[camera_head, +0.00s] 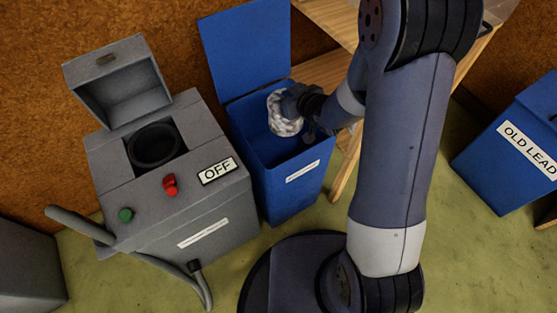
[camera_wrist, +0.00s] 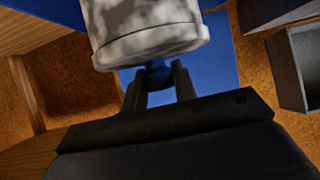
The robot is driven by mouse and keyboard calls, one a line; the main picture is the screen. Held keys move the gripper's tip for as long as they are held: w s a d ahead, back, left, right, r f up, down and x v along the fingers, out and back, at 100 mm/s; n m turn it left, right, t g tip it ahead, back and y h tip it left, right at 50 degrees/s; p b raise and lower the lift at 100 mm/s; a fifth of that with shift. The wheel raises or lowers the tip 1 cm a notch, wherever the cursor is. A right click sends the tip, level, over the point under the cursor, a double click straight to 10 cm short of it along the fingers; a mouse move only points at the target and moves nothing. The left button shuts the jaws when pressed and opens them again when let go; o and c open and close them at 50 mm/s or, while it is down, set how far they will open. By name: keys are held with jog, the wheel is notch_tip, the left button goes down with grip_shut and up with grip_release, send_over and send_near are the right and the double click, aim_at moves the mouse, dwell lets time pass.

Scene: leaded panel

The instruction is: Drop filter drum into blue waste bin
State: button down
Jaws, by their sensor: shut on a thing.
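The filter drum (camera_head: 284,115) is a mottled white and grey cylinder. My gripper (camera_head: 299,101) is shut on it and holds it over the mouth of the blue waste bin (camera_head: 292,187). The bin's lid (camera_head: 245,47) stands open at the back. In the wrist view the drum (camera_wrist: 150,28) fills the top middle, and my gripper (camera_wrist: 159,77) is shut on a small blue knob at its end. Blue bin surface shows behind it. The drum's lower side and its exact height against the rim are hard to tell.
A grey machine (camera_head: 160,180) with an open hatch and an OFF sign (camera_head: 219,171) stands left of the bin. A wooden bench (camera_head: 330,72) is behind on the right. Another blue bin (camera_head: 512,150), marked OLD LEAD, stands at the far right. A grey hose lies in front of the machine.

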jog(key=shift+f+b, duration=0.75)
jog(key=shift+f, duration=0.55)
jog(key=c, duration=1)
grip_release()
jog(key=shift+c, duration=0.2)
jog(key=p+v, duration=0.2)
jog(key=v, duration=0.9)
jog(key=shift+p, duration=0.35)
jog(key=shift+w, duration=0.1)
